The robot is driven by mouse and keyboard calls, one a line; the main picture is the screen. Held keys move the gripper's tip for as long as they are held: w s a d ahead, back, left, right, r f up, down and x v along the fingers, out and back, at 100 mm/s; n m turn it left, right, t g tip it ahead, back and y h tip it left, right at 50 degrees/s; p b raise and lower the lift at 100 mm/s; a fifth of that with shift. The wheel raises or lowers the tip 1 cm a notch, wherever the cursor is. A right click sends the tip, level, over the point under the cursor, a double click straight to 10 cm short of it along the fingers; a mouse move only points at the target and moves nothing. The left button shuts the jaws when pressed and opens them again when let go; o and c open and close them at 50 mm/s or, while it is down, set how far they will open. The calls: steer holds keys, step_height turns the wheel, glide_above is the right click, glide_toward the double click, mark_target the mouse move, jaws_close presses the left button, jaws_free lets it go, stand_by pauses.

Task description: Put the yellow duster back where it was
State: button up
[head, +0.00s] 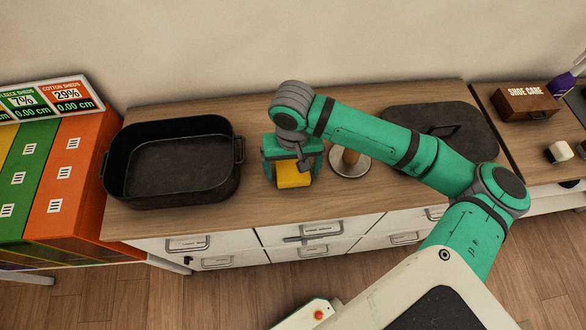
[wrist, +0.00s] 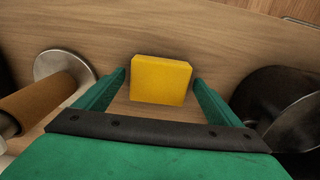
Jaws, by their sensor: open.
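The yellow duster (head: 294,175), a small yellow block, is on the wooden counter top between the black roasting pan and the metal-based holder. In the wrist view the duster (wrist: 160,80) lies between the two green fingers, with a gap showing on each side. My gripper (head: 292,172) is over it, fingers pointing down on either side and open. In the wrist view my gripper (wrist: 160,80) is not closed on anything. The duster's underside is hidden.
The black roasting pan (head: 135,190) stands left of my gripper. A round metal base with a brown roll (head: 351,162) stands close on the right. A dark lid (head: 465,125) lies behind my arm. A shoe care box (head: 526,103) is far right. Bare counter (head: 250,215) lies in front.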

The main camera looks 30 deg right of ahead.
mark_target(293, 171)
step_height(293, 171, up, 11)
steer(key=shift+r, duration=0.2)
stand_by(0.7)
